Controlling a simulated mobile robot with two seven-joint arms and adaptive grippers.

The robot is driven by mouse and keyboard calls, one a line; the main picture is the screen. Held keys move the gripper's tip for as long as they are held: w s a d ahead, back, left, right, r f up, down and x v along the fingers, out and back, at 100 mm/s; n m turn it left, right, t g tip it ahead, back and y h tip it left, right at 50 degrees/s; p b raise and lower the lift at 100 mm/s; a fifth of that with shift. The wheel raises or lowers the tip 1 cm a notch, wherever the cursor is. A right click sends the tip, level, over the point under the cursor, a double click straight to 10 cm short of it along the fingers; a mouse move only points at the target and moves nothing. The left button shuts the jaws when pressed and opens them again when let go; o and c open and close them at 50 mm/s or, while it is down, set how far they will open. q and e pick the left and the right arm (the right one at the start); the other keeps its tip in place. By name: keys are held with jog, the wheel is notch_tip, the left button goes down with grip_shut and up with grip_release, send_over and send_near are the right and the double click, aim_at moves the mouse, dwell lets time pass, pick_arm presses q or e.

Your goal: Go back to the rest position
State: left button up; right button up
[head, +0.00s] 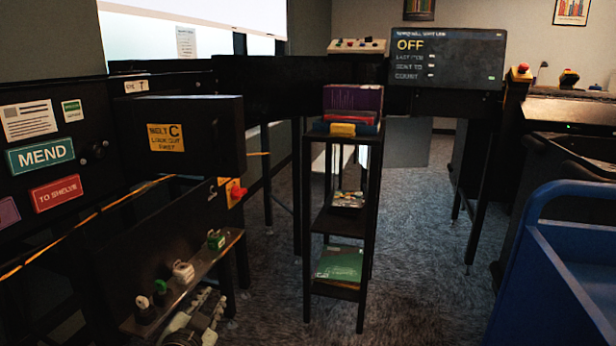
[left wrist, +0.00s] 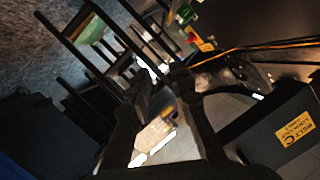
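My left gripper (head: 203,314) shows at the bottom left of the head view, low beside the narrow ledge with the small switches. In the left wrist view its two dark fingers (left wrist: 162,82) stand apart with a gap between them. A pale yellowish thing shows through the gap, lower down; I cannot tell what it is, and I see nothing clearly gripped. My right gripper is in neither view.
A narrow black stand (head: 341,210) with books (head: 352,100) on top rises at centre. The black panel with an orange sign (head: 166,138) and a red knob (head: 237,192) is at left. A blue cart (head: 560,260) is at right. Carpet (head: 430,270) between stand and cart is clear.

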pick_arm(q)
jog(key=s+a+f+n+g+y, duration=0.1)
jog(key=s+a+f+n+g, duration=0.15)
jog(key=s+f, duration=0.5)
jog(key=s+a+f+n+g+y, duration=0.1)
jog(key=s+a+f+g, duration=0.1)
jog(key=s+f+g, duration=0.35)
jog(key=s+a+f+n+g, duration=0.1)
jog(key=s+f+g, duration=0.1)
jog(key=s+f, duration=0.4)
jog(key=s+a+f+g, duration=0.1)
jog(key=s+f, duration=0.4)
jog(key=s, duration=0.8)
jog(key=shift+f+n+g, duration=0.35)
jog(key=shift+g, duration=0.35)
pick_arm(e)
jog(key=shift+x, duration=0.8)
pick_arm(q)
jog(key=shift+w, duration=0.1)
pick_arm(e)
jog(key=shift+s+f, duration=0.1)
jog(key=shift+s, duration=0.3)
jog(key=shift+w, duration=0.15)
